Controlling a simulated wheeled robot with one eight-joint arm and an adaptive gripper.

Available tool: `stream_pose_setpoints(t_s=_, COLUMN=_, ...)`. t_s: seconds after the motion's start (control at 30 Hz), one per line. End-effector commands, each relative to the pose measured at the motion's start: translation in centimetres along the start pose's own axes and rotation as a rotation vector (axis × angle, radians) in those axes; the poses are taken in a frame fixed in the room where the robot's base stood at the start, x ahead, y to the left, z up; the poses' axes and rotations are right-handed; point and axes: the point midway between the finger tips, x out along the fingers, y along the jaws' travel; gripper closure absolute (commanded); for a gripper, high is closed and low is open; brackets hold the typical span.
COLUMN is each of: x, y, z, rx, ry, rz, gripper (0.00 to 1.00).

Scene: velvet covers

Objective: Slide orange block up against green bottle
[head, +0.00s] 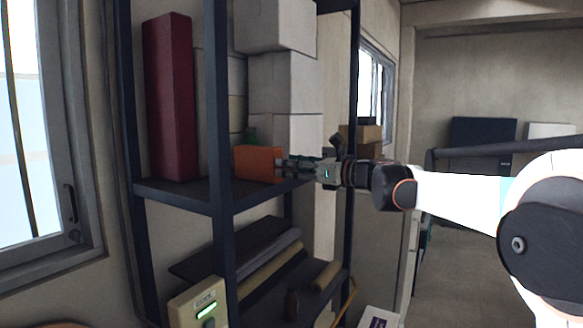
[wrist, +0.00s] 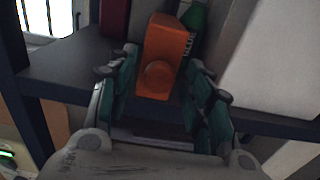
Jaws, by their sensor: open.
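The green bottle (head: 250,137) is mostly hidden behind the block in the head view. In the wrist view the bottle (wrist: 194,22) stands just behind the block, at its right; I cannot tell whether they touch. My gripper (head: 283,167) reaches in from the right at the block's near side. In the wrist view its open fingers (wrist: 157,75) are on either side of the block's near end, with gaps visible.
White boxes (head: 285,85) are stacked behind and right of the bottle. A tall dark red box (head: 171,98) stands at the left of the shelf (head: 185,196). A dark rack post (head: 219,120) rises in front. Bare shelf lies left of the block.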

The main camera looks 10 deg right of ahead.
Motion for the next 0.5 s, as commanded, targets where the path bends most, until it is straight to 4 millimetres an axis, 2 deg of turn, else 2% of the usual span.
stream_pose_setpoints(t_s=0.17, x=-2.1, y=-0.1, z=0.0, rx=0.000, ry=0.000, rz=-0.003, gripper=0.54)
stream_pose_setpoints(t_s=0.5, x=-8.9, y=-0.1, z=0.0, rx=0.000, ry=0.000, rz=-0.003, gripper=0.54)
